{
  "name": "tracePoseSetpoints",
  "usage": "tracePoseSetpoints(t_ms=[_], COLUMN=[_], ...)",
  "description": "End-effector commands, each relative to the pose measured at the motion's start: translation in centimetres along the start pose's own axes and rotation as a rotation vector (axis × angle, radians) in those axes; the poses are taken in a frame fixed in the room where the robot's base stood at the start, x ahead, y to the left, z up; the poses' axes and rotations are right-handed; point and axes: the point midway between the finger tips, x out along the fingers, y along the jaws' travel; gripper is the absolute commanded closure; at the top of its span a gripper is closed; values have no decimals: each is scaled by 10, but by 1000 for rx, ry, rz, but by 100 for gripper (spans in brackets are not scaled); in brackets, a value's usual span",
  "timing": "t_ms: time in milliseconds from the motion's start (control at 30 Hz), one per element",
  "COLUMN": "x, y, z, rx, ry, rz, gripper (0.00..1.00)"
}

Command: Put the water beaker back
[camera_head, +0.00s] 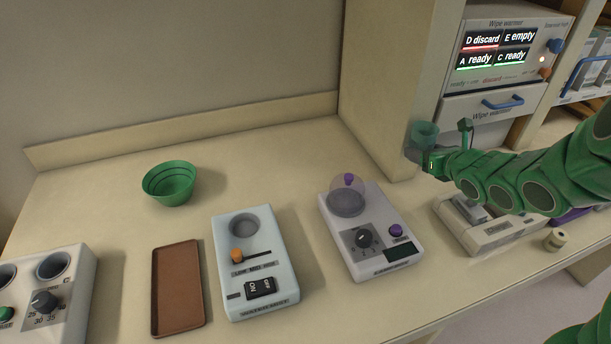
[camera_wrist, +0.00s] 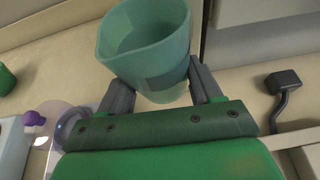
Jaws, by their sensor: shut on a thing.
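The water beaker (camera_head: 424,133) is a translucent green-grey cup with a spout. In the head view it is at the right of the counter, in front of the tall cabinet's side panel. My gripper (camera_head: 428,158) is shut on the beaker, and my green arm reaches in from the right. In the wrist view the beaker (camera_wrist: 145,45) is upright to slightly tilted between the two dark fingers (camera_wrist: 162,92). The head view does not show clearly whether its base is clear of the counter. Its contents cannot be told.
A green bowl (camera_head: 169,184), a brown tray (camera_head: 178,288), a pale blue device with a round well (camera_head: 255,262) and a white device with a clear dome (camera_head: 370,231) stand on the counter. The wipe warmer (camera_head: 500,57) is at the upper right. A small roll (camera_head: 556,240) lies near the front edge.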

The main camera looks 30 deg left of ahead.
Motion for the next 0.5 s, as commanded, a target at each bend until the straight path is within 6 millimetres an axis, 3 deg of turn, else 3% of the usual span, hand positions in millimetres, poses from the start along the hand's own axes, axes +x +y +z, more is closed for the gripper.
tracePoseSetpoints(t_ms=[100, 300, 500], x=[6, 14, 31], y=[28, 67, 84], z=[-11, -21, -18], rx=[-23, -57, -75], ry=[5, 5, 5], rz=[62, 148, 183], gripper=[71, 71, 71])
